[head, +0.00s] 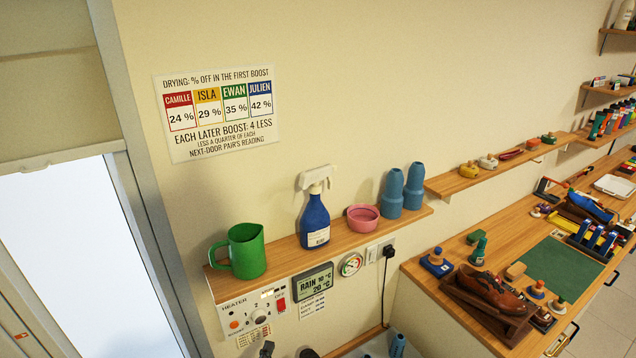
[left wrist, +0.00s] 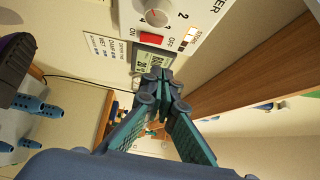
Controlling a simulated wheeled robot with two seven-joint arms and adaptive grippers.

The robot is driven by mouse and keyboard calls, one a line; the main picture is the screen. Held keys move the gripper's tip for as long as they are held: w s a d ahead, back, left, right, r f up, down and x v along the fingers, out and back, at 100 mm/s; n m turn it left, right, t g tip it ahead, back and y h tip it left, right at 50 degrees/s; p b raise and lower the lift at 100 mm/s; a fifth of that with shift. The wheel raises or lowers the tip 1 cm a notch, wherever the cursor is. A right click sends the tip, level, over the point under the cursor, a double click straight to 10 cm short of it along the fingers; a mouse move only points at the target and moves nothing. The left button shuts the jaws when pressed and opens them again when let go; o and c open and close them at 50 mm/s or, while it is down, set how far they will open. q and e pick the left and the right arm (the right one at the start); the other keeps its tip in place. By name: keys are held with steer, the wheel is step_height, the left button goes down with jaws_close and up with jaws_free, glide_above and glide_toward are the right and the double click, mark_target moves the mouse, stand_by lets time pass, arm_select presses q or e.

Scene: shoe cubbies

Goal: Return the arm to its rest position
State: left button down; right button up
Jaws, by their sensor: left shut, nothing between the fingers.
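My left gripper (left wrist: 160,82) is shut and empty in the left wrist view. Its fingertips meet in front of the wall, in line with the small display below the heater panel (left wrist: 180,14). The rest of the left arm is out of that view. My right gripper is in neither view.
A wooden shelf (head: 290,262) above the heater holds a green jug (head: 246,252), blue spray bottle (head: 315,222), pink bowl (head: 363,218) and two blue cones. A workbench (head: 425,272) with shoes stands right. A dark boot (left wrist: 14,65) and blue nozzles (left wrist: 38,106) lie left in the wrist view.

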arm_select(q)
steer(key=s+a+f+n+g+y, duration=0.35)
steer(key=a+f+n, duration=0.25)
steer(key=a, duration=0.2)
steer(key=s+a+f+n+g+y, duration=0.25)
steer(key=s+a+f+n, duration=0.2)
steer(key=a+f, duration=0.25)
steer(key=s+a+f+n+g+h, duration=0.15)
steer(key=s+f+n+g, duration=0.3)
steer(key=s, duration=0.65)
steer(key=s+a+f+n+g+h, duration=0.1)
steer(key=s+a+f+n+g, duration=0.35)
steer(key=s, duration=0.55)
steer(key=s+d+f+g, duration=0.1)
steer(key=s+d+f, duration=0.1)
steer(key=f, duration=1.4)
steer(key=s+d+f, duration=0.1)
steer(key=f, duration=1.5)
steer(key=s+f+g, duration=0.1)
steer(key=s+f, duration=1.5)
steer(key=s, duration=0.3)
steer(key=shift+s+m, duration=0.25)
steer(key=shift+m, duration=0.2)
